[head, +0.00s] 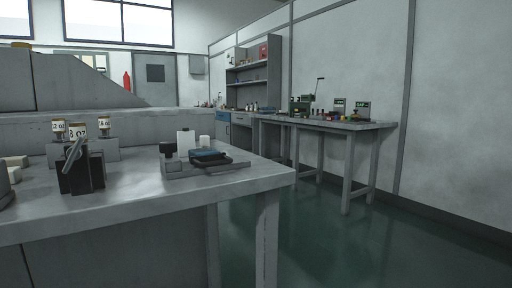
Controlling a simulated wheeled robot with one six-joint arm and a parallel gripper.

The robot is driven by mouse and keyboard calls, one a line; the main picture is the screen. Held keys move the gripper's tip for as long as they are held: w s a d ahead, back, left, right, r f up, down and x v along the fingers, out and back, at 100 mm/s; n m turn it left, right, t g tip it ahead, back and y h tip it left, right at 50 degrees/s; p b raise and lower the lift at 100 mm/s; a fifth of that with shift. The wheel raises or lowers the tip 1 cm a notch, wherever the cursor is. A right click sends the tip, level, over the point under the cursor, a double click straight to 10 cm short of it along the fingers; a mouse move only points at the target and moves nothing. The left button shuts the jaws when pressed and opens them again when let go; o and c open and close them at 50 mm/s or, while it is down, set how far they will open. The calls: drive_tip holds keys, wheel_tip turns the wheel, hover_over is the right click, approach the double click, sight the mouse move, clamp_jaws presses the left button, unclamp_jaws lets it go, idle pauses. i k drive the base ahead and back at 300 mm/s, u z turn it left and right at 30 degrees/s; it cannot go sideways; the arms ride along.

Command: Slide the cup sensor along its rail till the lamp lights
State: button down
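On the near grey table, a low grey rail-like base (225,168) lies right of the middle, near the right end. A dark blue and black block (208,156) sits on it. A small black knob-like part (167,149) stands at its left end. A white cylinder (185,139) and a shorter white one (204,141) stand at or behind this base; I cannot tell whether they touch it. Which part is the cup sensor is too small to tell. I cannot make out a lit lamp. My gripper is not in view.
A black block fixture with a metal lever (80,168) stands left on the near table (140,193). Small labelled cups stand on grey blocks (106,147) behind it. Floor (340,240) is clear to the right. A far bench (335,124) holds small equipment.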

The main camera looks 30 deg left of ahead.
sight(204, 158)
drive_tip(key=z, duration=0.1)
drive_tip(key=i, duration=0.65)
drive_tip(key=u, duration=2.55)
